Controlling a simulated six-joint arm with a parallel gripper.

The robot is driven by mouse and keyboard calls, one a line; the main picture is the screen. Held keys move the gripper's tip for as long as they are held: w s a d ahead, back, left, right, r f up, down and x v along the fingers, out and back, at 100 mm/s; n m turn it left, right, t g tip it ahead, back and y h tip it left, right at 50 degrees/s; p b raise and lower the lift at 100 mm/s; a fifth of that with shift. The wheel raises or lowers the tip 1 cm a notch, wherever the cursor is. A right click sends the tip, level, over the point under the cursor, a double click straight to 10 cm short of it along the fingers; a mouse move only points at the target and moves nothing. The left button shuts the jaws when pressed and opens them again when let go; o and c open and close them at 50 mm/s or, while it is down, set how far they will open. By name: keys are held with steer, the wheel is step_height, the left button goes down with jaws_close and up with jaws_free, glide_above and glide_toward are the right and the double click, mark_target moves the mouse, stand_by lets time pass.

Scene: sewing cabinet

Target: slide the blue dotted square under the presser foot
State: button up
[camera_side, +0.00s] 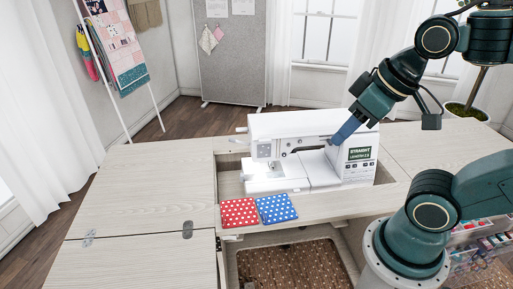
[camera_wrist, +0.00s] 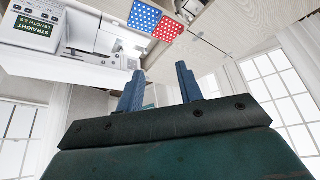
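The blue dotted square (camera_side: 276,208) lies flat on the cabinet top in front of the sewing machine (camera_side: 262,126). A red dotted square (camera_side: 240,212) lies directly to its left. In the wrist view the blue square (camera_wrist: 146,17) and the red square (camera_wrist: 168,29) show at the top. The presser foot area (camera_side: 274,166) is under the machine's left head; the foot itself is too small to make out. My gripper (camera_side: 341,136) is up at the right part of the machine, away from both squares. In the wrist view its two blue fingers (camera_wrist: 160,78) stand apart, with no cloth held.
The machine sits in a recess of the pale wooden cabinet (camera_side: 140,185), with its label panel (camera_side: 360,153) close to my gripper. An opening below the front edge shows a brown dotted surface (camera_side: 290,268). The left cabinet top is clear.

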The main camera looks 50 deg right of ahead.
steer(key=shift+c, duration=0.3)
steer(key=shift+c, duration=1.3)
steer(key=n+g+h, duration=0.2)
steer(key=n+h, duration=0.1)
steer(key=n, duration=2.4)
glide_above(265, 216)
steer(key=s+a, duration=0.2)
steer(key=s, duration=0.1)
step_height(265, 216, down, 28)
steer(key=r, duration=0.1)
steer(key=shift+w+f+n, duration=0.15)
steer(key=shift+f+n, duration=0.45)
steer(key=shift+f, duration=0.25)
steer(key=shift+w+f, duration=0.1)
steer(key=shift+f, duration=0.05)
steer(key=shift+x, duration=2.75)
